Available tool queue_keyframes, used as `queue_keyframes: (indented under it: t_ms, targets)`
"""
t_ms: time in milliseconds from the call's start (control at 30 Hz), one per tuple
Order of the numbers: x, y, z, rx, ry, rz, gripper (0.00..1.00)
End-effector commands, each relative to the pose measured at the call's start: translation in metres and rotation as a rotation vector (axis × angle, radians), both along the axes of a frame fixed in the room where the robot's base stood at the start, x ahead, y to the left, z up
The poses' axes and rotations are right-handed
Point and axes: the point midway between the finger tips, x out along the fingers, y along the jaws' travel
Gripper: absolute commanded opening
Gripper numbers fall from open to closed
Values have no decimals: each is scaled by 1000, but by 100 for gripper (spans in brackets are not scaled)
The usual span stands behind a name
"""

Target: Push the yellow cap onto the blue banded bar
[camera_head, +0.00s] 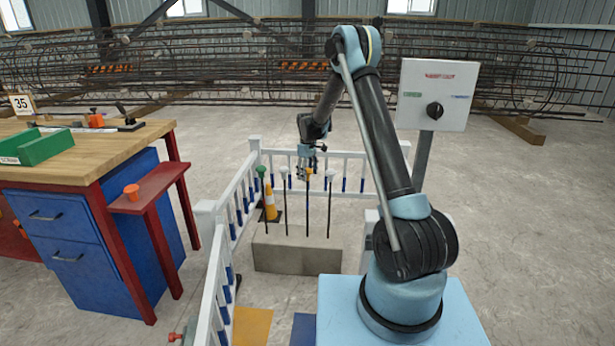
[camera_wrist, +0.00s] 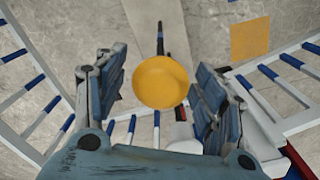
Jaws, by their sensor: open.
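The yellow cap (camera_wrist: 160,82) appears round from above in the wrist view, between the fingers of my open gripper (camera_wrist: 157,93), with visible gaps on both sides. In the head view the yellow cap (camera_head: 308,172) is at the top of an upright bar (camera_head: 307,205) in a concrete block (camera_head: 297,257). My gripper (camera_head: 307,166) is right above and around the cap there. How far the cap sits down on the bar is hidden.
Neighbouring bars carry a green cap (camera_head: 261,171) and white caps (camera_head: 331,173). White railings with blue bands (camera_head: 228,215) surround the block. A yellow and orange cone (camera_head: 269,203) stands behind it. A workbench (camera_head: 95,150), with an orange cap (camera_head: 131,191) on its side shelf, is at left.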

Motion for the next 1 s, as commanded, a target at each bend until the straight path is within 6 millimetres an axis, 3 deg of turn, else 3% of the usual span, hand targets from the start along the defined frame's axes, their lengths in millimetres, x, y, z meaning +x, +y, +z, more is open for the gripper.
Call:
queue_keyframes:
  t_ms: [600,1000]
  targets:
    - [1,0,100,1,1,0,64]
    - [1,0,113,0,1,0,64]
